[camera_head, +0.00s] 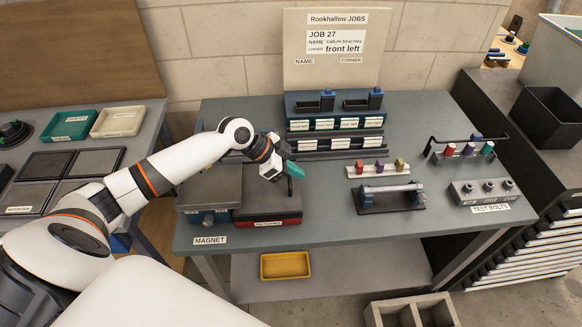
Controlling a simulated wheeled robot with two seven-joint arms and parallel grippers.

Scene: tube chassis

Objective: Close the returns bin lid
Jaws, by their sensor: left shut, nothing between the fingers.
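A low red box (266,222) with a white label too small to read stands at the front left of the workbench. Its top is a dark grey panel (262,206) that looks flat. I cannot tell for sure whether this is the returns bin or how its lid stands. My left gripper (295,170), with green fingertips, is shut and empty above the back right part of that box. A small dark upright piece (290,186) shows just below the fingers; I cannot tell whether they touch it. My left arm hides part of the area behind the box. My right gripper is out of view.
A blue box (208,219) with a grey top (209,186) adjoins on the left, above a MAGNET label (209,240). Racks (334,124) stand behind. The bench front centre is clear. A yellow tray (285,265) lies below.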

